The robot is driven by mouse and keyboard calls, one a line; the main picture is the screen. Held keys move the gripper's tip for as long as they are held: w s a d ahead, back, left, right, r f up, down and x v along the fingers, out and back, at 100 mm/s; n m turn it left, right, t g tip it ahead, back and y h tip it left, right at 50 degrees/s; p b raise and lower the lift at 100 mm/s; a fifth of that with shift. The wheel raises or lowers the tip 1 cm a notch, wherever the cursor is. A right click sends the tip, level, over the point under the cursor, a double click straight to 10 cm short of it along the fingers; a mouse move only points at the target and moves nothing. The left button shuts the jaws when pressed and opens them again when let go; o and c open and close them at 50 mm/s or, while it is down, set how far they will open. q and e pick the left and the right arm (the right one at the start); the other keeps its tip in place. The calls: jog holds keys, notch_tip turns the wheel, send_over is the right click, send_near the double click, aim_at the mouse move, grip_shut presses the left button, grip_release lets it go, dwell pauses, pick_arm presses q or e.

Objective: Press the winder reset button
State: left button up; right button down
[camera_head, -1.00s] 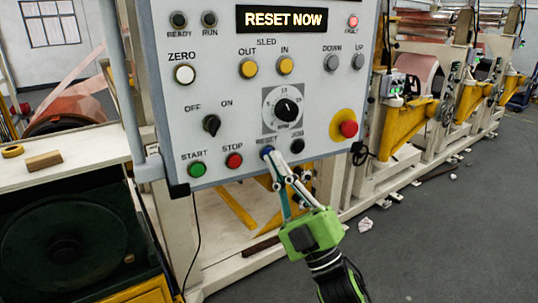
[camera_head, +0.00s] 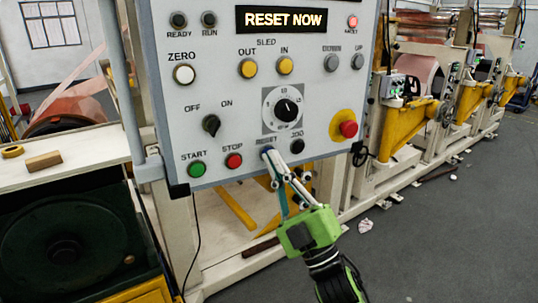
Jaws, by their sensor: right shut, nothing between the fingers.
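The winder control panel (camera_head: 230,115) faces me, with a display (camera_head: 286,19) reading "RESET NOW". The blue reset button (camera_head: 264,151) sits under the RESET label in the bottom row, between the red STOP button (camera_head: 234,161) and the dark JOG button (camera_head: 297,146). My right gripper (camera_head: 270,155), with a green body, is shut and empty. Its fingertips are at the reset button and cover part of it. I cannot tell whether the button is pushed in. My left gripper is not in view.
A red emergency stop (camera_head: 348,128) on a yellow plate is right of the reset button. A green START button (camera_head: 197,169) is at the lower left. A pale bench (camera_head: 80,155) with a tape roll and wooden block stands at left. Grey floor (camera_head: 450,230) is open at right.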

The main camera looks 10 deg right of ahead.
jog(key=shift+w, duration=0.1)
dwell(0.5)
jog(key=shift+s+d, duration=0.2)
jog(key=shift+s, duration=0.65)
jog(key=s, duration=0.2)
jog(key=s+d, duration=0.1)
jog(key=s, duration=0.1)
jog(key=shift+s, duration=0.4)
dwell(0.5)
